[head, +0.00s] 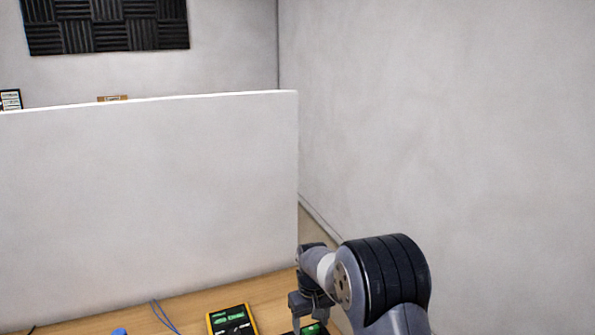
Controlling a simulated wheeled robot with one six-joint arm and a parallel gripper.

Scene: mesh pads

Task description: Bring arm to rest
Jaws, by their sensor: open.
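My gripper (309,309) shows in the head view at the lower middle, at the end of my arm, pointing down over the right end of the wooden table. It is small and dark here, and its jaws are open. Nothing shows held between them. A dark object with a green patch (312,329) lies just below it, cut off by the bottom edge of the picture. I cannot tell whether the gripper touches it.
A yellow-edged device with green patches (231,321) lies on the wooden table (190,302). A thin cable (162,315) and a blue object (120,331) are to its left. A white partition (150,195) stands behind the table. A grey wall (440,130) is at the right.

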